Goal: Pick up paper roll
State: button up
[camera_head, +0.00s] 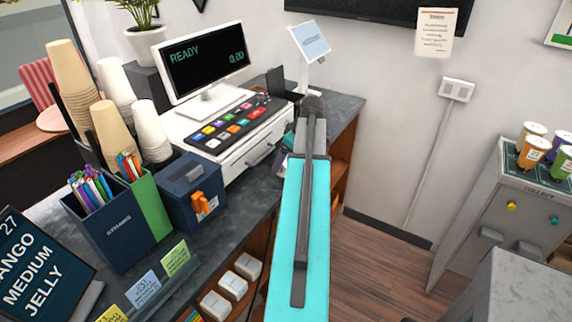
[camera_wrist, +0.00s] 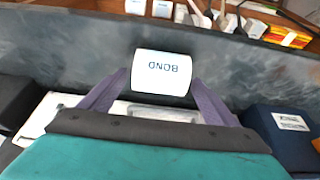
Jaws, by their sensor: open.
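The paper roll (camera_wrist: 163,72) is a white cylinder marked BOND, lying on the dark grey counter in the wrist view. My gripper (camera_wrist: 161,80) is open, with one purple finger on each side of the roll's near part. The fingertips reach to about the roll's sides; whether they touch it I cannot tell. In the head view my turquoise arm stretches over the counter's edge and I cannot make out the roll there.
A navy box (camera_head: 193,195) with an orange part, straw holders (camera_head: 125,225) and cup stacks (camera_head: 112,130) stand left. White items (camera_head: 232,285) sit on the shelf below.

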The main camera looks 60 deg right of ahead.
dwell(0.3)
jog(key=c, duration=1.3)
jog(key=shift+r, duration=0.25)
jog(key=shift+c, duration=0.3)
jog(key=shift+r+b, duration=1)
jog(key=shift+r, duration=0.55)
jog(key=s+a+r+b, duration=0.1)
jog(key=s+a+b, duration=0.3)
jog(key=s+a, duration=0.6)
jog(key=shift+s+a+r, duration=0.2)
jog(key=shift+a+r, duration=0.05)
jog(key=shift+a, duration=0.8)
